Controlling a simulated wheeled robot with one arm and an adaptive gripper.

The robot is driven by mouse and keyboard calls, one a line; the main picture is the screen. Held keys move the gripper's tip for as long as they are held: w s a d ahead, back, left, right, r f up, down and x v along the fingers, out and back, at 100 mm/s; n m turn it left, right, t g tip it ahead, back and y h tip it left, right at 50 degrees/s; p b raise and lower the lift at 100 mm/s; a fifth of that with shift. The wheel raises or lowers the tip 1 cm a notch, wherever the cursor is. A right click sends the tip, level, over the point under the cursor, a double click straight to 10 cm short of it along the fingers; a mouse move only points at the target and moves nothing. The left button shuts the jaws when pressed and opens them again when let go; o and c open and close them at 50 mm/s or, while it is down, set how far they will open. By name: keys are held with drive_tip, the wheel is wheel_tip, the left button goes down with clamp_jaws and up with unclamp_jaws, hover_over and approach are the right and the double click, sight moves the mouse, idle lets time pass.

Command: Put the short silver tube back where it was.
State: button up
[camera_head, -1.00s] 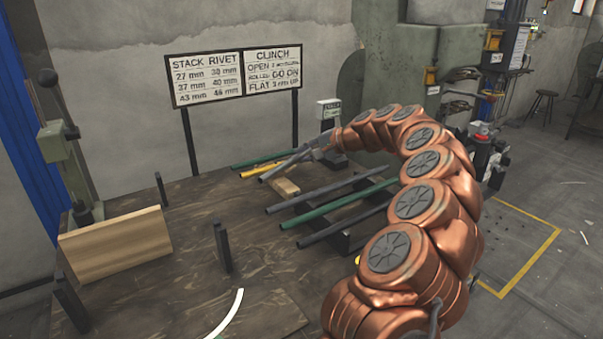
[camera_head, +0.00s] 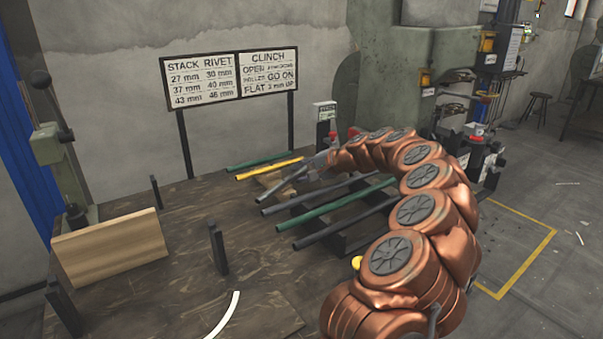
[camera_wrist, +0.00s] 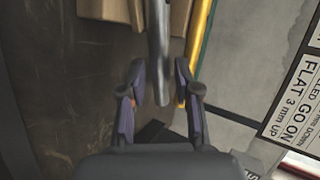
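The short silver tube (camera_head: 293,189) is in the head view between the yellow tube (camera_head: 268,169) and a dark tube (camera_head: 315,194). My gripper (camera_head: 322,162) is at its far end. In the wrist view the silver tube (camera_wrist: 159,40) runs down between the fingers of my gripper (camera_wrist: 160,82), its end between them. The fingers are apart, with a narrow gap on each side of the tube. I cannot tell whether the tube rests fully on its supports. The yellow tube also shows right of it in the wrist view (camera_wrist: 199,40).
Green tubes (camera_head: 320,214) and another dark tube (camera_head: 325,232) lie alongside. A wooden board (camera_head: 110,248) and dark posts (camera_head: 218,248) stand on the table at left. A sign (camera_head: 230,76) rises behind. A small labelled device (camera_head: 325,112) stands beyond my gripper.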

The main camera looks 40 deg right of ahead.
drive_tip(key=shift+o, duration=0.6)
drive_tip(key=shift+r, duration=0.15)
drive_tip(key=v, duration=1.2)
drive_tip(key=shift+p, duration=0.4)
